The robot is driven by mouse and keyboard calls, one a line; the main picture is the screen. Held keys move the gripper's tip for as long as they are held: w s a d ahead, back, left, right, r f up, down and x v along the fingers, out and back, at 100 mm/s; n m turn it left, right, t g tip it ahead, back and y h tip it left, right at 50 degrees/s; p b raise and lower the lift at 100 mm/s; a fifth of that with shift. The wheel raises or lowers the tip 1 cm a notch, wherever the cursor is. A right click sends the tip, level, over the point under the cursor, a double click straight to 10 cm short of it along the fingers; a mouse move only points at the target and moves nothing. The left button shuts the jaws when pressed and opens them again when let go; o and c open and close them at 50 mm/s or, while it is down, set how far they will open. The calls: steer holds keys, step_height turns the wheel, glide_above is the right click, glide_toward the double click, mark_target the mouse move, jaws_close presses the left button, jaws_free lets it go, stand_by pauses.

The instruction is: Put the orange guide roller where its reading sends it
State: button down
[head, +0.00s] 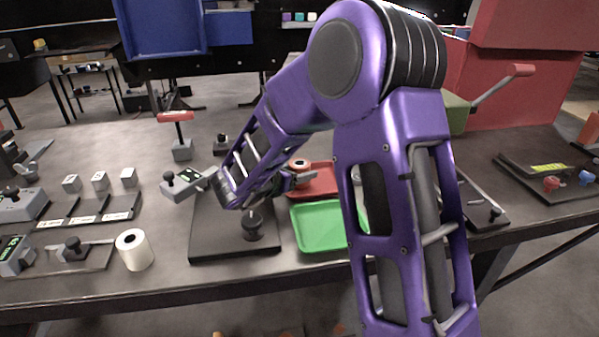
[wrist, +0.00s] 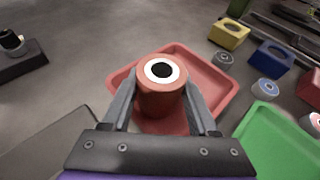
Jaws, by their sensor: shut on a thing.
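The orange guide roller (wrist: 161,95) stands upright between my gripper's fingers (wrist: 160,103) in the wrist view, with a white ring and dark hole on top. My gripper (head: 289,179) is shut on it. The roller also shows in the head view (head: 299,163), partly hidden by my gripper. It is over the red tray (wrist: 223,87), also seen in the head view (head: 325,181); I cannot tell whether it touches the tray floor. A green tray (head: 312,238) lies nearer the front edge.
A dark plate with a black knob (head: 252,226) lies just left of the green tray. A white roll (head: 134,250) stands farther left. Yellow (wrist: 229,33) and blue (wrist: 271,58) blocks sit beyond the red tray. My arm hides much of the table's right middle.

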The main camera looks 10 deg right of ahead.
steer(key=shift+f+b, duration=0.2)
steer(key=shift+b, duration=0.1)
steer(key=shift+c, duration=0.8)
jaws_free()
steer(key=shift+r, duration=0.1)
steer(key=shift+r+p, duration=0.25)
steer(key=shift+p, duration=0.2)
steer(key=v, duration=1.2)
steer(key=shift+f, duration=0.1)
